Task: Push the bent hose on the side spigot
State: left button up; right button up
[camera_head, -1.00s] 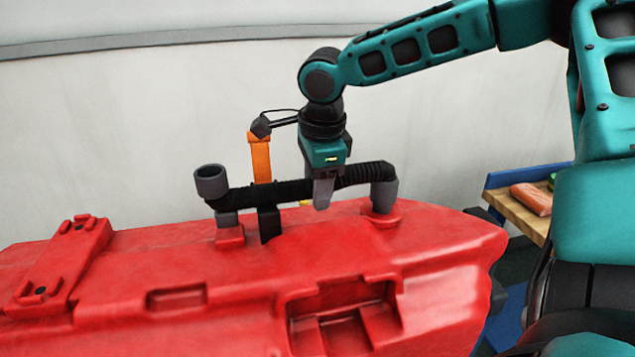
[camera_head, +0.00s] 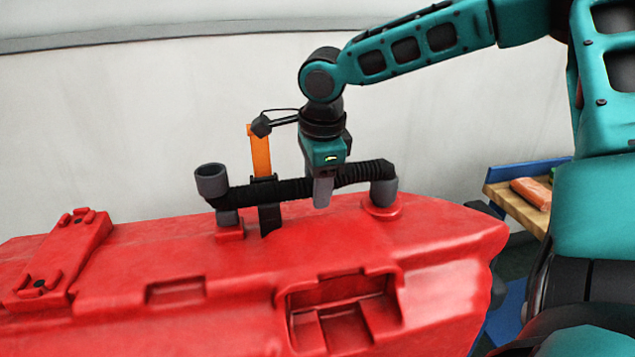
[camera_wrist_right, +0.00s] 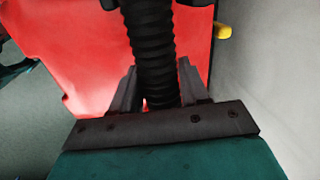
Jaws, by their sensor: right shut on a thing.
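The bent hose (camera_head: 284,190) is black and ribbed, with a grey cuff at each end. It lies across the top of the red tank (camera_head: 130,250). Its right cuff (camera_head: 384,192) points down at a round red spigot collar (camera_head: 382,208); I cannot tell how far it is seated. Its left end meets a grey upright pipe fitting (camera_head: 212,182) above a red block. My right gripper (camera_head: 323,190) is shut on the hose between its middle and right end. The right wrist view shows the hose (camera_wrist_right: 153,50) between both fingers (camera_wrist_right: 158,88). My left gripper is not in view.
A wooden bench (camera_head: 512,200) with an orange item (camera_head: 532,193) stands at the right. The wall is behind the tank. A yellow part (camera_wrist_right: 223,31) shows in the wrist view.

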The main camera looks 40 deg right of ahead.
jog(key=shift+s+f+b, duration=0.1)
jog(key=shift+f+b, duration=0.2)
jog(key=shift+f, duration=0.1)
dwell(0.4)
jog(key=o, duration=1.7)
jog(key=shift+o, duration=0.2)
jog(key=shift+r, duration=0.15)
jog(key=shift+r+p, duration=2.55)
jog(key=shift+r, duration=0.15)
